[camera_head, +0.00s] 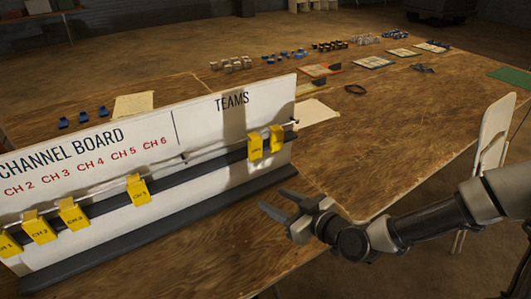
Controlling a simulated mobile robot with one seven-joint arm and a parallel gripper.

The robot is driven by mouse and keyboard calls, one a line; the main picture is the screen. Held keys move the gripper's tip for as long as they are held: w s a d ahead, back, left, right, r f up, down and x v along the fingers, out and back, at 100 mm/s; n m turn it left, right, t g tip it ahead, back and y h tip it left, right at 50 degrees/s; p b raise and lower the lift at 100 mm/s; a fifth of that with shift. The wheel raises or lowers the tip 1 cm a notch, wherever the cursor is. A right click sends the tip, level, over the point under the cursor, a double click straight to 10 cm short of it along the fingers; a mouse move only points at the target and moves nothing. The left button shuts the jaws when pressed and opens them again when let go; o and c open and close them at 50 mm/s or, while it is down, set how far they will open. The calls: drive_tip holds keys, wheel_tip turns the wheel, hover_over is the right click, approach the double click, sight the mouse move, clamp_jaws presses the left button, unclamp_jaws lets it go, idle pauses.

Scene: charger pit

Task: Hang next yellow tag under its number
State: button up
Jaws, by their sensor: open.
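The white channel board (215,135) stands on the wooden table, with red labels CH 2 to CH 6 at left and TEAMS at right. Three are at the left: an edge tag (9,244), a second (38,228) and a third (73,215). Another tag (138,191) hangs alone further right, after a gap. Two tags (255,147) and (276,139) hang close together under TEAMS. Their small print is hard to read. My gripper (275,200) is open and empty, in front of the board's right end, apart from the tags.
Behind the board lie blue clips (83,117), a tan paper (133,105) and rows of small items (285,57). Clipboards (373,62) lie at the back. A white chair (494,130) stands at right. The tabletop right of the board is mostly clear.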

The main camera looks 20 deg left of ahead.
sight(256, 145)
drive_tip(key=w+r+m+t+y+b, duration=0.1)
drive_tip(key=w+r+m+t+y, duration=0.1)
drive_tip(key=w+r+t, duration=0.3)
drive_tip(key=shift+g, duration=0.5)
drive_tip(key=x, duration=0.8)
drive_tip(key=b+x, duration=0.1)
drive_tip(key=x, duration=0.3)
drive_tip(key=shift+s+a+r, duration=0.15)
drive_tip(key=shift+s+a, duration=0.15)
drive_tip(key=shift+s, duration=0.05)
drive_tip(key=shift+c, duration=0.2)
drive_tip(key=c, duration=0.8)
drive_tip(key=shift+o, duration=0.2)
drive_tip(key=shift+r, duration=0.15)
drive_tip(key=shift+r+p, duration=0.6)
drive_tip(key=shift+r, duration=0.15)
